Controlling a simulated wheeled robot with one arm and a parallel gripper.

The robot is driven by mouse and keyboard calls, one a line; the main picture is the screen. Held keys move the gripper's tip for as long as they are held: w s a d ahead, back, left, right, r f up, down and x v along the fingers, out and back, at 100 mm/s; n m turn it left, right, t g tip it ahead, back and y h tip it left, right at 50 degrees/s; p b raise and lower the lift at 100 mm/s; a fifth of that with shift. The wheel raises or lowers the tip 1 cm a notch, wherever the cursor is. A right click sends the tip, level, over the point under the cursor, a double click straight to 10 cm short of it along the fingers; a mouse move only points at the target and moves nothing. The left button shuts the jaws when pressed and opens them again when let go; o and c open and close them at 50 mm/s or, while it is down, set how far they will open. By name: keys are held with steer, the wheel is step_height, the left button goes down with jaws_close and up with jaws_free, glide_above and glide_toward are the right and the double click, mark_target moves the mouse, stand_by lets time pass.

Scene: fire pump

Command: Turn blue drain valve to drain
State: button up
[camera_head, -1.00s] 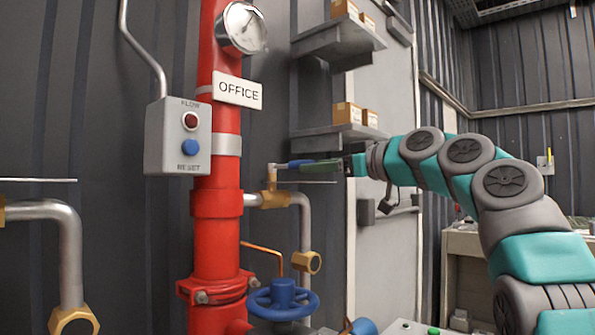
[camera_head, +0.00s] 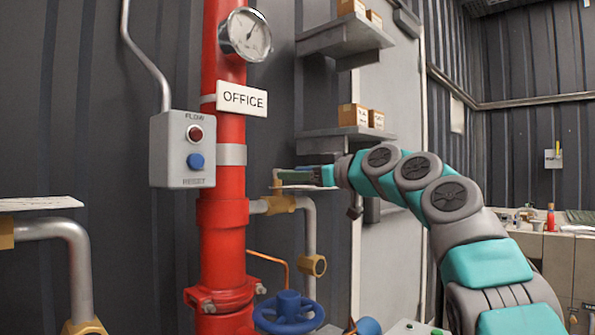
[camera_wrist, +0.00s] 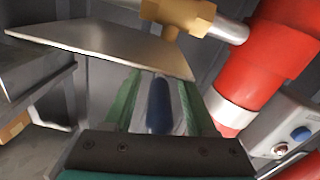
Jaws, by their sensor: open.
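The blue drain valve handle (camera_wrist: 158,105) is a slim lever lying between my gripper's two green fingers in the wrist view. My gripper (camera_head: 308,174) is open around the handle, with a visible gap on both sides. In the head view the handle is mostly hidden by the fingers. It sits atop a brass valve body (camera_head: 279,204), which also shows in the wrist view (camera_wrist: 180,15), on a pipe leaving the red riser. The lever points sideways to the right, away from the red pipe.
A thin metal plate (camera_wrist: 105,45) lies close beside the fingers. The red riser (camera_head: 222,240) carries an OFFICE sign (camera_head: 241,98) and a gauge (camera_head: 246,34). A grey flow/reset box (camera_head: 182,149) is to its left. A blue handwheel (camera_head: 286,312) is below; shelves (camera_head: 345,138) stand behind.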

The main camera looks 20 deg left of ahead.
jaws_close()
stand_by(1.3)
